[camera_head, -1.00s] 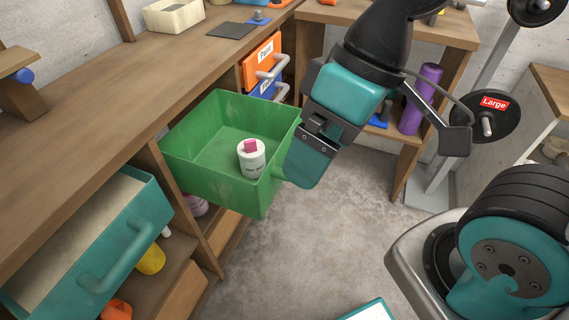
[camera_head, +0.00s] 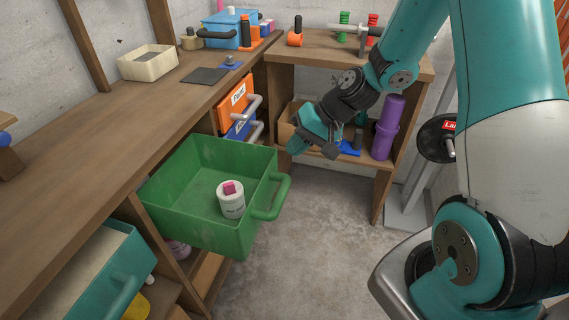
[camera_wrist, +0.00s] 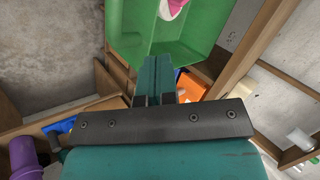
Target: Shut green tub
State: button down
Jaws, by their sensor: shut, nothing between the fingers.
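The green tub (camera_head: 184,225) is a drawer-like box pulled out from under the wooden workbench, with a green handle (camera_head: 272,198) on its right side. A white jar with a pink top (camera_head: 231,201) stands inside it. My gripper (camera_head: 292,149) is shut and empty, up and to the right of the tub in the head view, apart from the handle there. In the wrist view my shut gripper (camera_wrist: 158,62) points toward the green tub (camera_wrist: 133,35), which fills the upper middle; its handle cannot be made out clearly there.
An orange drawer (camera_head: 234,103) and a blue one sit behind the tub. A teal drawer (camera_head: 85,275) stands open at the lower left. A purple bottle (camera_head: 388,128) stands on the right shelf. Bare floor (camera_head: 305,235) lies right of the tub.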

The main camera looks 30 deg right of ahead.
jog(key=w+d+f+m+t+p, duration=0.1)
jog(key=w+d+f+m+t, duration=0.15)
jog(key=d+f+m, duration=0.5)
jog(key=w+a+f+n+p, duration=0.1)
jog(key=w+a+f, duration=0.4)
jog(key=w+f, duration=0.2)
jog(key=shift+f+n+h, duration=0.3)
jog(key=shift+f+n, duration=0.05)
jog(key=shift+f, duration=0.25)
jog(key=shift+w+a+t, duration=0.1)
jog(key=shift+w+t, duration=0.05)
jog(key=shift+t, duration=0.1)
